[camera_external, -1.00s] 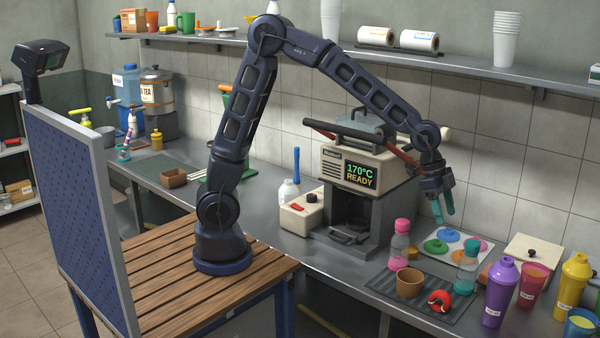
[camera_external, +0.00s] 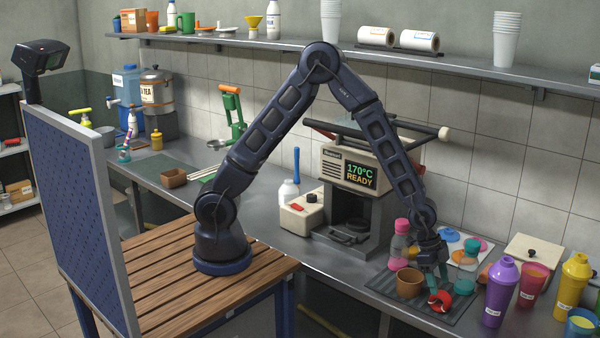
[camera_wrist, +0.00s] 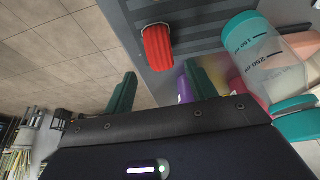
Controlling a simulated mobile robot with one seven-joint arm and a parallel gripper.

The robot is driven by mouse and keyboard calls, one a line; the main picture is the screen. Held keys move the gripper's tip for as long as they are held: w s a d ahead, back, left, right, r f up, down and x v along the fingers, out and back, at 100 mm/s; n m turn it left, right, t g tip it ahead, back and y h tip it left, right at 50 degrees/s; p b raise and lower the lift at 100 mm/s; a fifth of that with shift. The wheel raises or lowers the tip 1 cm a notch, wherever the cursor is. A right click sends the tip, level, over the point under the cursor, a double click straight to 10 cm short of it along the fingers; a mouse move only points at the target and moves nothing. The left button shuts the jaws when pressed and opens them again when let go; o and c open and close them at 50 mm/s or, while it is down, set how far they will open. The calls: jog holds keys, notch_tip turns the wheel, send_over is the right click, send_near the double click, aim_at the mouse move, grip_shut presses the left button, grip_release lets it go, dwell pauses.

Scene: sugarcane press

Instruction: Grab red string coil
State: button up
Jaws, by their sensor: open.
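The red string coil (camera_external: 440,300) lies on the dark ribbed mat near the counter's front edge. In the wrist view the coil (camera_wrist: 157,47) shows as a ribbed red bundle just beyond my fingertips, roughly in line with the gap between them. My gripper (camera_external: 438,289) points down over the coil with its teal fingers apart. In the wrist view the gripper (camera_wrist: 162,83) is open, with nothing between its fingers. In the external view the fingers partly cover the coil, and I cannot tell whether they touch it.
A brown cup (camera_external: 409,283) and a pink-capped bottle (camera_external: 400,246) stand left of my gripper. A teal-capped bottle (camera_wrist: 268,58) is close on the right in the wrist view. A purple shaker (camera_external: 497,292) stands right of the ribbed mat (camera_external: 388,283). The press (camera_external: 352,190) is behind.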

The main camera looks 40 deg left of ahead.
aim_at(442, 292)
jog(key=shift+x, duration=3.25)
jog(key=shift+w, duration=0.15)
jog(key=c, duration=1.1)
